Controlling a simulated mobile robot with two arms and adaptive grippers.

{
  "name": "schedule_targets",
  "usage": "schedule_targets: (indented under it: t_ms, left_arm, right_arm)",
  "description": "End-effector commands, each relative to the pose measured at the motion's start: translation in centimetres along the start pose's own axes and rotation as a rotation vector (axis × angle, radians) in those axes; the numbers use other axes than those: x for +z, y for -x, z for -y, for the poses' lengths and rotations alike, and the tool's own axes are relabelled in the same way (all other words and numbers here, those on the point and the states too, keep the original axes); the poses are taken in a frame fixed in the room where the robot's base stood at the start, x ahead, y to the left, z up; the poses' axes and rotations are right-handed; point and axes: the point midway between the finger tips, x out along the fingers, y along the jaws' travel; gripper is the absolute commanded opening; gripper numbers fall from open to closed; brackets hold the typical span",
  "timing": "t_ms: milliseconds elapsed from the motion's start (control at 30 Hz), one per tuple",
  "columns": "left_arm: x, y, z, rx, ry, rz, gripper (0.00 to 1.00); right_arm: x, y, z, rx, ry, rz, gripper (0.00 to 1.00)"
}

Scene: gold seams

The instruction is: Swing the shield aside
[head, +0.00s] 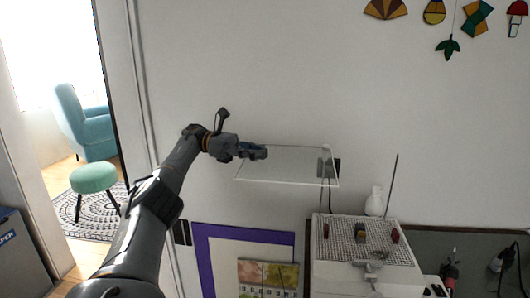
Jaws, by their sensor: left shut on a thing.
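The shield is a clear, flat panel (290,166) with pale edges, held out level in front of the white wall. It lies to the left of and higher than the white box-like machine with a perforated top (340,236). A small dark bracket at its right end meets a thin upright post. My left gripper (262,153) is at the panel's left back edge, shut on it. The exact grip of the fingertips is too small to make out. My right gripper is not in view.
Small coloured pieces sit on the perforated top. A white bottle (374,201) and a thin dark rod (391,184) stand behind it. A dark mat (450,243) with tools lies at right. A purple-framed board (206,262) is below the panel.

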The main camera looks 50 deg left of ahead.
Motion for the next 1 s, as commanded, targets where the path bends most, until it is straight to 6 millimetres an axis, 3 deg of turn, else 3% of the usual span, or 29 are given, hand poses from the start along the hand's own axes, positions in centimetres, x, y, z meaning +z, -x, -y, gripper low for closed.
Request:
schedule_targets:
  t_ms: [233,267,400,1000]
  left_arm:
    - [-0.38,0.27,0.25,-0.003,0.009,-0.010,0.00]
    - [-0.38,0.27,0.25,-0.003,0.009,-0.010,0.18]
    - [-0.31,0.21,0.22,-0.003,0.007,-0.008,0.43]
    - [-0.08,-0.12,0.00,-0.003,0.001,-0.002,0.43]
  right_arm:
    - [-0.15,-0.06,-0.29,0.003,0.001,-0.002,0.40]
    - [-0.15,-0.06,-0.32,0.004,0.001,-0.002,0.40]
    - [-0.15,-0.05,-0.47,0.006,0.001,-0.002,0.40]
    - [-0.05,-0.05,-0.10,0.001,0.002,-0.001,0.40]
